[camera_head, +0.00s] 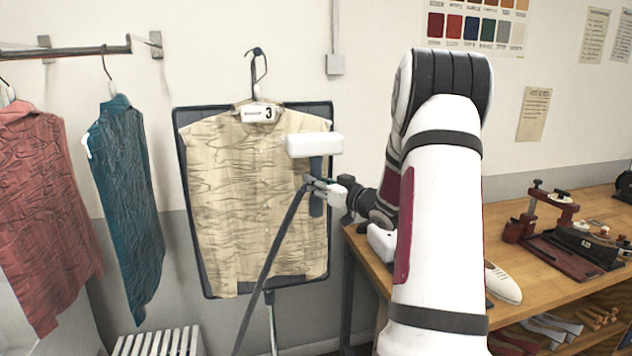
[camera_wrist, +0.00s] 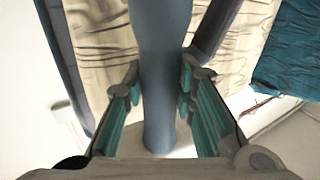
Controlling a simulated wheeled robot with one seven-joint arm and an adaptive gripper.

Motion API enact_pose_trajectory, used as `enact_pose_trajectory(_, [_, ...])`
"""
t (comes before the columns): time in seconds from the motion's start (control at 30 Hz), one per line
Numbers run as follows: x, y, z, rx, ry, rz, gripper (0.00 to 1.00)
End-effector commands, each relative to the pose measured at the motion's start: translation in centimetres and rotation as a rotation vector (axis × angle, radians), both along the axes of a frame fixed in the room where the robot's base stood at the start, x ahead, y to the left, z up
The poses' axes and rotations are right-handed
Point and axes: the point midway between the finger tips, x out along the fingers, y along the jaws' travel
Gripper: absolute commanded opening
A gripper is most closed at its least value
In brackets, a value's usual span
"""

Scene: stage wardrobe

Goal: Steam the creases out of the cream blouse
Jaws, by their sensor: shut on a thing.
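The cream blouse (camera_head: 245,200) hangs on a hanger from a wall hook, in front of a dark-framed board (camera_head: 187,205). My gripper (camera_head: 322,189) is shut on the blue-grey handle of the steamer (camera_head: 314,145), whose white head is in front of the blouse's upper right. Whether the head touches the cloth I cannot tell. A dark hose (camera_head: 272,262) runs down from the handle. In the wrist view the handle (camera_wrist: 161,85) stands between the teal finger pads, with cream cloth (camera_wrist: 98,40) behind.
A teal shirt (camera_head: 128,200) and a red shirt (camera_head: 42,210) hang from a rail (camera_head: 70,52) at the left. A white slatted stool (camera_head: 158,342) stands below. A wooden workbench (camera_head: 510,225) with tools fills the right.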

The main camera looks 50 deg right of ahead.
Motion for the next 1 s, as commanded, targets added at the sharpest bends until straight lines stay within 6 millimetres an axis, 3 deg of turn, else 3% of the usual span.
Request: enact_pose_trajectory(1.0, [0.0, 0.0, -4.7, 0.0, -0.001, 0.0, 0.0])
